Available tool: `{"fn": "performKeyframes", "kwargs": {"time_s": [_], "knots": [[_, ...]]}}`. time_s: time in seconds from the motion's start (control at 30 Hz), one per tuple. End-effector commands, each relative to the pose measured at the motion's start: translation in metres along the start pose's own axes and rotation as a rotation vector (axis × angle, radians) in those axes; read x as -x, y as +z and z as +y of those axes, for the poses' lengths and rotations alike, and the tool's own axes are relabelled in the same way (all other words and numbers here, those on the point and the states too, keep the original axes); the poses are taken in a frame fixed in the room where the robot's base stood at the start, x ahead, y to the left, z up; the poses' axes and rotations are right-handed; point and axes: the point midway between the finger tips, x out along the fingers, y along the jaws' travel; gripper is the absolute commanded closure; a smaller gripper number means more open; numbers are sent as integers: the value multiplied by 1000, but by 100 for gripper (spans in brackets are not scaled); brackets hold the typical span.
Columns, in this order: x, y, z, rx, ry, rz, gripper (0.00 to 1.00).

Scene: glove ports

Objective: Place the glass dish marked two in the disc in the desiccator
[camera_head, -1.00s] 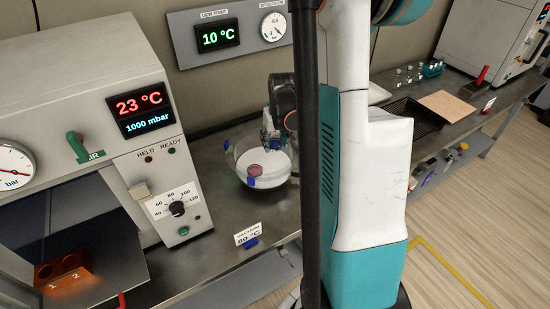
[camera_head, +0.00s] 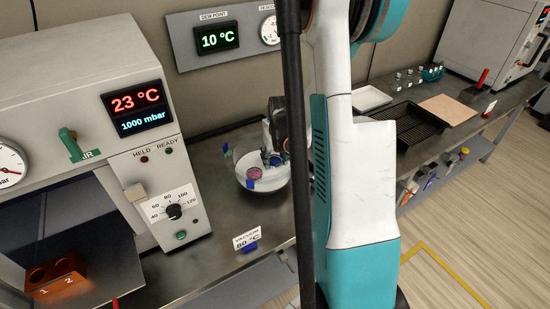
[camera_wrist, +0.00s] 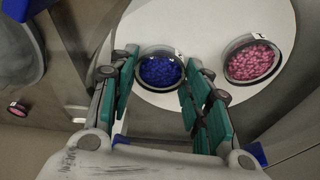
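The glass bowl of the desiccator (camera_head: 240,172) stands on the bench, with a white disc (camera_wrist: 210,20) inside. A glass dish of blue beads (camera_wrist: 161,70) sits between my gripper's pads in the wrist view; its small tag is unreadable. My gripper (camera_wrist: 160,62) reaches down into the bowl, its pads against both sides of this dish. In the head view my gripper (camera_head: 272,156) is partly hidden by my arm. A glass dish of pink beads (camera_wrist: 252,61) lies on the disc to the right. I cannot tell whether the blue dish touches the disc.
The oven (camera_head: 80,110) stands open at left, with an orange block (camera_head: 55,277) marked 1 and 2, both holes empty. A small sign (camera_head: 246,238) stands at the bench's front edge. A black tray (camera_head: 408,124) lies further right.

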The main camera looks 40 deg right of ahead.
Motion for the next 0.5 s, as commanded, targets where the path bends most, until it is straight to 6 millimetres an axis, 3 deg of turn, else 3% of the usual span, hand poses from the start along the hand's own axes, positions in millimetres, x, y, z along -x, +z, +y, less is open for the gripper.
{"fn": "performKeyframes", "kwargs": {"time_s": [0.37, 0.5], "knots": [[1, 0, 0, 0, 0, 0, 48], [11, -1, 0, 0, 0, 0, 48]]}}
